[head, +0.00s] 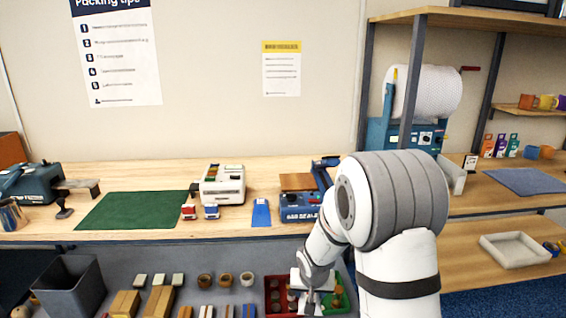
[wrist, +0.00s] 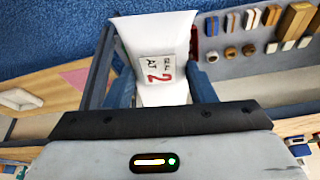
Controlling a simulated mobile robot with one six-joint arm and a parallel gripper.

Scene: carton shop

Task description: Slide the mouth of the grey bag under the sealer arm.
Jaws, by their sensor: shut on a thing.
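My gripper (wrist: 149,62) is shut on the pale grey bag (wrist: 165,32), which stands out between the fingers in the wrist view. A label on the bag reads "SEAL AT 2". In the head view my gripper (head: 311,284) is low, in front of the bench and below its top. The bag is hard to make out there. The blue bag sealer (head: 302,212) stands on the bench, above and behind my gripper. Its blue sealer arm (head: 322,174) appears raised at the right side. My arm hides part of the sealer's right side. The bag is apart from the sealer.
A white device (head: 222,186), a blue card (head: 261,213) and a green mat (head: 133,210) lie left of the sealer. Below the bench front are a red bin (head: 272,296), a green bin (head: 344,302) and several cartons. A wrap roll (head: 426,93) stands at right.

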